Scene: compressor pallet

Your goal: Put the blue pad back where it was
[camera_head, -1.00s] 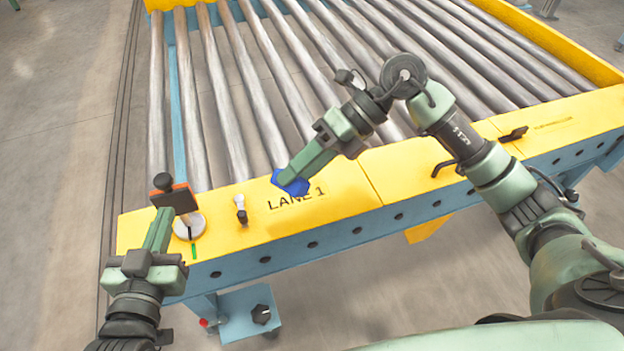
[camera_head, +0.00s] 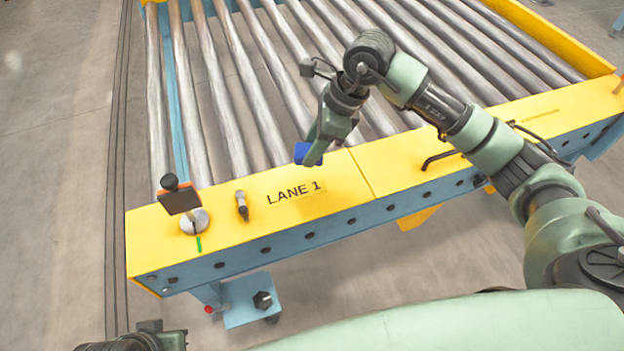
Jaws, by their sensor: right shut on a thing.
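The blue pad (camera_head: 303,153) is in my right gripper (camera_head: 311,158), which is shut on it. The pad is just above or at the back edge of the yellow front plate (camera_head: 350,180), above the "LANE 1" lettering; I cannot tell whether it touches anything. The gripper's fingers hide part of it. My left arm (camera_head: 140,338) shows only as a small part at the bottom left edge; its gripper fingers are out of the frame.
A dark panel with an orange edge (camera_head: 179,198) stands on a round pale base at the plate's left end. A small lever (camera_head: 242,205) stands beside it. Grey rollers (camera_head: 240,90) lie behind the plate. A black handle (camera_head: 440,158) is near my right forearm.

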